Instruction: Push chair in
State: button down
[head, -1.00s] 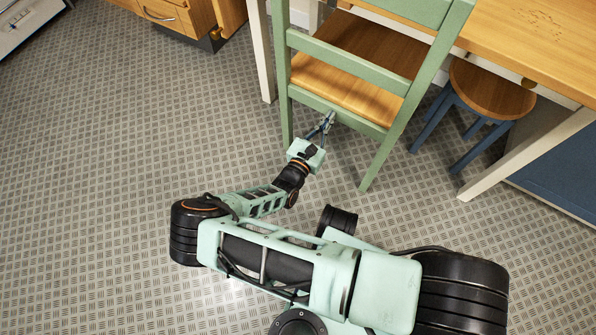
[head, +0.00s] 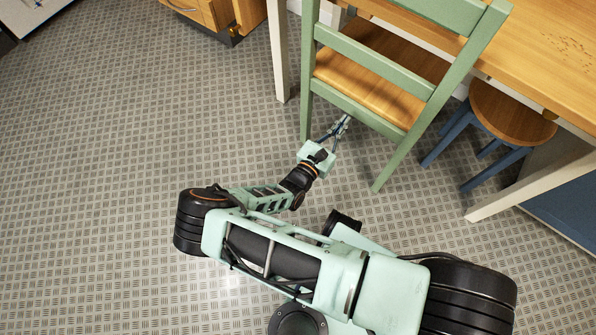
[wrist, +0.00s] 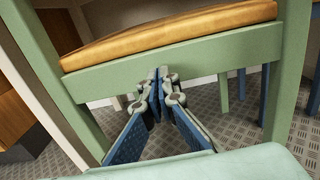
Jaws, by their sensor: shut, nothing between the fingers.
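The chair (head: 375,97) has a pale green frame and an orange-brown wooden seat. It stands at the table (head: 545,60), with its back toward me and its seat partly under the tabletop. My gripper (head: 345,121) is shut and empty at the rear of the chair, just below the seat. In the wrist view, my gripper (wrist: 160,77) points at the green rail (wrist: 200,62) under the seat (wrist: 170,32). The fingertips overlap the rail's lower edge in the picture; I cannot tell whether they touch it.
A blue stool (head: 510,115) with a wooden top stands right of the chair, partly under the table. A pale table leg (head: 277,50) is close on the chair's left. A wooden cabinet (head: 215,12) is at the back. The floor to the left is clear.

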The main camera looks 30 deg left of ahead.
jog(key=s, duration=0.7)
jog(key=shift+a, duration=0.3)
